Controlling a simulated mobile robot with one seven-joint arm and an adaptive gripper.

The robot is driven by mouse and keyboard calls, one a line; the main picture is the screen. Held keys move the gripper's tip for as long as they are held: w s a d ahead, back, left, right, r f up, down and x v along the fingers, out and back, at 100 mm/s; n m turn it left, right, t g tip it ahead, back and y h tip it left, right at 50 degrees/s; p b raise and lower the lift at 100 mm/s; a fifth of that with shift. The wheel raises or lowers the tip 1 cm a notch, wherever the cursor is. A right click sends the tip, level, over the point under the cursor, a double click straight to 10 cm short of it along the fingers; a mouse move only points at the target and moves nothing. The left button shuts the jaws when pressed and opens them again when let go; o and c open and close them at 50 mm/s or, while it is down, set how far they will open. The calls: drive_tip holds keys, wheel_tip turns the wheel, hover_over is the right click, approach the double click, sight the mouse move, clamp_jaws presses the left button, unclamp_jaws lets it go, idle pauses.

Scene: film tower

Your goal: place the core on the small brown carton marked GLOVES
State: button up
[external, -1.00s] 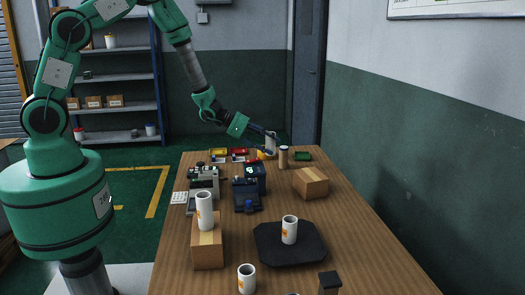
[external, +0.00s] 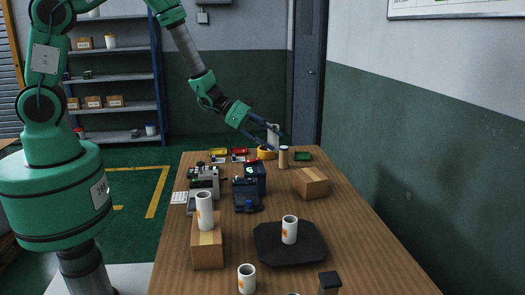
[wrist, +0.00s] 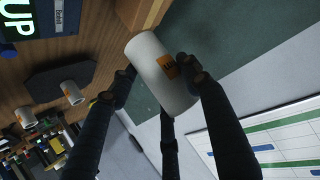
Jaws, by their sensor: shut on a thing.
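A white core with an orange label (wrist: 160,75) is held between the fingers of my gripper (wrist: 157,68) in the wrist view. In the external view my gripper (external: 274,136) is at the far end of the table, with the white core (external: 273,141) at its fingertips. One small brown carton (external: 311,182) sits on the right of the table with nothing on it. Another brown carton (external: 208,246) stands at the front left with a white core (external: 205,211) upright on it. I cannot read GLOVES on either carton.
A black tray (external: 268,255) holds an upright white core (external: 290,229). Another white core (external: 247,279) stands in front. A tan cylinder (external: 283,157), yellow roll (external: 266,153) and small coloured bins are near the far end. Machines stand at left. The right middle is clear.

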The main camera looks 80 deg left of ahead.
drive_tip(key=s+d+f+m+h, duration=0.1)
drive_tip(key=d+f, duration=0.3)
drive_tip(key=f, duration=0.1)
drive_tip(key=shift+g+p, duration=0.3)
drive_tip(key=shift+p, duration=0.15)
drive_tip(key=b, duration=0.1)
hover_over(310, 175)
drive_tip(key=shift+d+f, duration=0.2)
drive_tip(key=shift+f, duration=0.55)
drive_tip(key=shift+f, duration=0.15)
drive_tip(key=shift+f+b, duration=0.4)
drive_tip(key=shift+f, duration=1.25)
drive_tip(key=shift+f, duration=0.15)
